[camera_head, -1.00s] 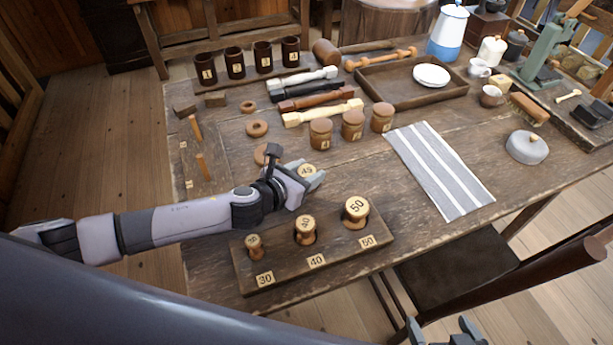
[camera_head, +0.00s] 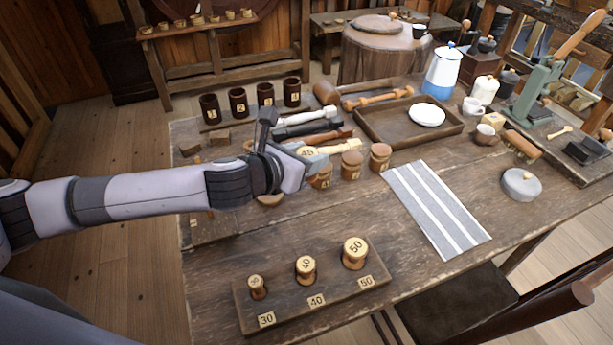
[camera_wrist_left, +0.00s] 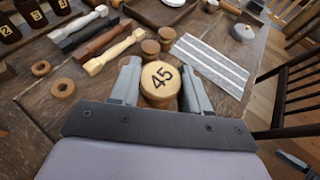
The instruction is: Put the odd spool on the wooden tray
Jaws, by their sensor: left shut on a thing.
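My left gripper (camera_head: 304,160) is shut on the spool marked 45 (camera_wrist_left: 160,82), held between its two fingers in the left wrist view. Spools marked 40 (camera_head: 305,268) and 50 (camera_head: 354,252) and a smaller one (camera_head: 257,286) stand in the labelled rack (camera_head: 335,292).
Lidded jars (camera_head: 351,165) stand just right of my left gripper. Turned spindles (camera_head: 310,129) and a mallet (camera_head: 326,92) lie behind it. Numbered dark cups (camera_head: 238,105) line the back left. A striped cloth (camera_head: 435,208) lies right. The table between jars and rack is clear.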

